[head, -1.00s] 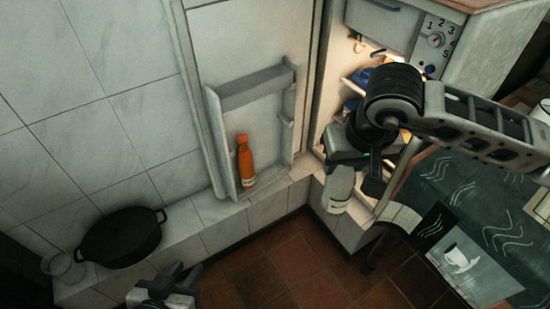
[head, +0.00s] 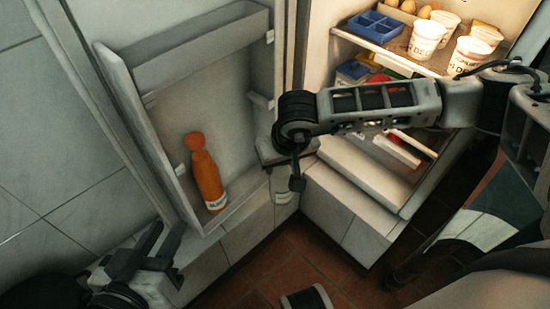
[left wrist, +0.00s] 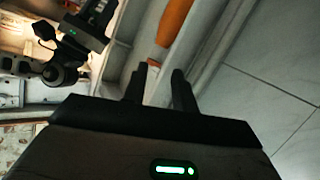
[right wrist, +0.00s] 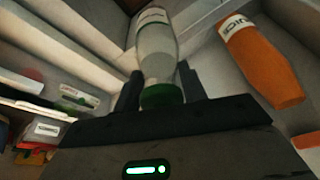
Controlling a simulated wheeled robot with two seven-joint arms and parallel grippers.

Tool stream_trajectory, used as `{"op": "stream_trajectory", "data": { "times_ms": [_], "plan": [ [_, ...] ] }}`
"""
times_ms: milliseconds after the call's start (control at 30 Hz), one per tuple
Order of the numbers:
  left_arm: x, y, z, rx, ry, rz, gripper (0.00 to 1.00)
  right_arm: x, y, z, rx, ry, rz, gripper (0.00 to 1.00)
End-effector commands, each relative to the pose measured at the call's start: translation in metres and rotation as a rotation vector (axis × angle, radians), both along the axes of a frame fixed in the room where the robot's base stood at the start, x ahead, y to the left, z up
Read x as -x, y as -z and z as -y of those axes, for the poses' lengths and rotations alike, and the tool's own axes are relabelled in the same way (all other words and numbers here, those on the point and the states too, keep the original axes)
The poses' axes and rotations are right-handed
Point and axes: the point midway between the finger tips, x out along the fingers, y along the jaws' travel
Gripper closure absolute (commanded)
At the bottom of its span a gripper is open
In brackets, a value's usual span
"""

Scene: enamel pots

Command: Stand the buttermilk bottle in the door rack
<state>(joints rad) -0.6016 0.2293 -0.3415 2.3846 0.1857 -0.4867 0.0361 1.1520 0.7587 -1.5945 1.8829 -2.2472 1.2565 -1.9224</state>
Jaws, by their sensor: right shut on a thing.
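The buttermilk bottle is white with a green cap (right wrist: 162,96). My right gripper (head: 287,160) is shut on it near the cap; its body (head: 283,187) hangs below the fingers in the head view. The right wrist view shows its pale body (right wrist: 156,42) beyond the fingers. The door rack (head: 160,165) is a pale frame on the open fridge door, left of the held bottle. I cannot tell whether the bottle touches the rack. My left gripper (head: 150,250) is open and empty, below and left of the rack; its fingers also show in the left wrist view (left wrist: 160,85).
An orange juice bottle (head: 207,180) stands in the rack, leaving room to its right. The open fridge (head: 385,165) holds white cups (head: 427,40), a blue tray (head: 374,27) and several packs. A tiled ledge (head: 215,262) runs under the door.

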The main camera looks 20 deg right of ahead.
Motion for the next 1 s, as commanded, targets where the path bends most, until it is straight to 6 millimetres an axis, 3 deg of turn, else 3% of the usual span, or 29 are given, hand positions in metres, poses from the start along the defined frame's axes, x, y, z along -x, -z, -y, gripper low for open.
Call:
{"op": "stream_trajectory", "data": {
  "times_ms": [467,1000],
  "plan": [
    [-0.001,0.0,0.001,0.019,0.002,0.004,0.72,-0.002,-0.001,-0.001,-0.001,0.0,0.006,1.0],
    [-0.002,-0.001,0.006,0.104,0.006,0.015,0.72,-0.036,0.0,-0.019,-0.002,-0.001,0.007,1.0]
  ]
}}
